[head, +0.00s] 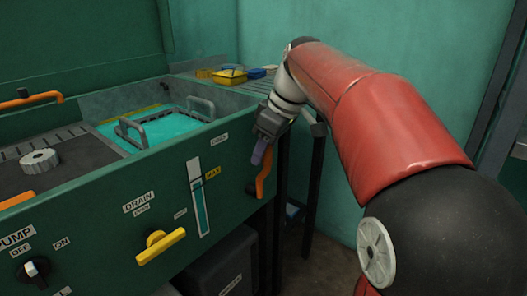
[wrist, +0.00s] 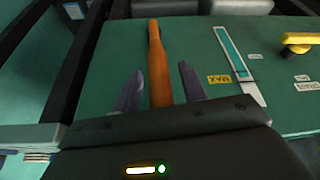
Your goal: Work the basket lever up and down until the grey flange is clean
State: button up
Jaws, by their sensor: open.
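The orange basket lever (head: 264,180) hangs at the right end of the green washer's front panel. My gripper (head: 262,153) is open at the lever, its fingers pointing down. In the wrist view the lever (wrist: 158,60) lies between the two spread purple-grey fingers (wrist: 160,88), with a gap on each side. A grey round part with a central hole, which looks like the flange (head: 40,159), lies on the dark ribbed top at the left, outside the bath. The basket (head: 132,133) shows grey handles above the teal liquid.
The panel has a yellow drain handle (head: 160,246), a level gauge (head: 199,200) and a pump knob (head: 34,270). Another orange handle (head: 30,98) is at the far left. Yellow and blue trays (head: 229,75) stand on a rack behind. A dark bin (head: 218,268) sits below the panel.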

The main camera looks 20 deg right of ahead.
jog(key=shift+a+f, duration=0.1)
jog(key=shift+f, duration=0.2)
grip_shut()
jog(key=shift+a, duration=0.1)
jog(key=s+a+f+n+t+h+b, duration=0.1)
jog(key=s+a+t+h+b, duration=0.2)
jog(key=b, duration=0.4)
jog(key=shift+s+a+f+h, duration=0.4)
jog(key=shift+a+h, duration=0.3)
jog(key=shift+a, duration=0.35)
